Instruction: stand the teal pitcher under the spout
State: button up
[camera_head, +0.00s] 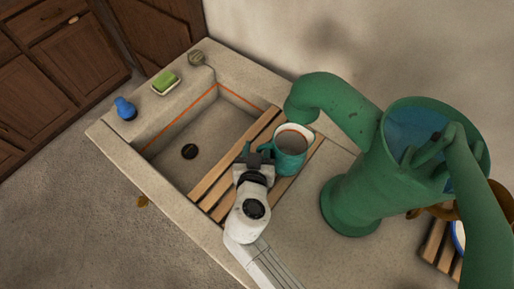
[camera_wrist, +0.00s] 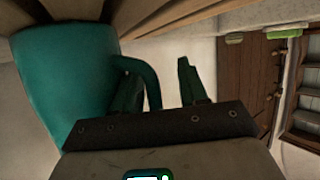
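The teal pitcher (camera_head: 289,162) stands upright on the wooden slats (camera_head: 213,186) laid across the sink. Its open top shows near the mouth of the green pump's spout (camera_head: 303,105); whether it is exactly beneath the mouth I cannot tell. My gripper (camera_head: 258,153) is at the pitcher's handle side. In the wrist view the pitcher (camera_wrist: 65,75) fills the left, with its handle (camera_wrist: 150,78) between my gripper's fingers (camera_wrist: 160,80). The fingers are apart, with a gap between the handle and the right finger.
The large green pump (camera_head: 365,180) stands right of the pitcher, its lever arm at the far right. The stone sink (camera_head: 190,150) lies left, with a blue bottle (camera_head: 124,108), a green sponge (camera_head: 165,81) and a brush (camera_head: 197,59) on its rim. The front counter is clear.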

jog(key=shift+r+p, duration=0.25)
jog(key=shift+p, duration=0.05)
jog(key=b+v, duration=0.2)
jog(key=v, duration=1)
